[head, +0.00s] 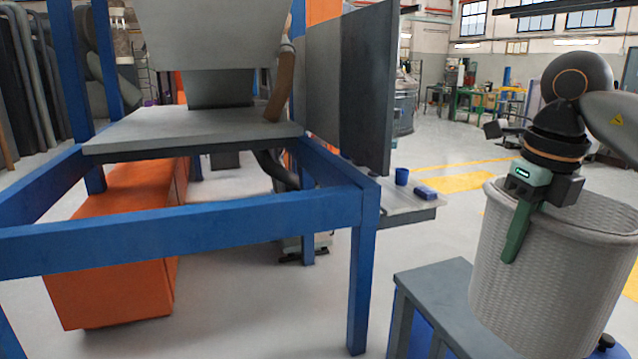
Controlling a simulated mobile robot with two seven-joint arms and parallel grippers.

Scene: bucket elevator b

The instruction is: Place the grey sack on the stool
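The grey sack (545,275), a large woven round container with an open top, stands upright at the right edge. The stool (432,290) has a flat grey top and shows at the bottom, just left of the sack. The sack's lower left side overlaps the stool top in the picture; whether they touch I cannot tell. My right gripper (514,255) points down at the sack's near rim, with one green finger along the outside wall. Its other finger is hidden, so its grip on the rim is unclear. My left gripper is out of view.
A blue frame (200,232) with a grey platform (190,128) fills the left, above an orange base (125,240). A small side shelf (415,212) holds a blue cup (402,176) and a blue block (426,192). Floor between frame and stool is clear.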

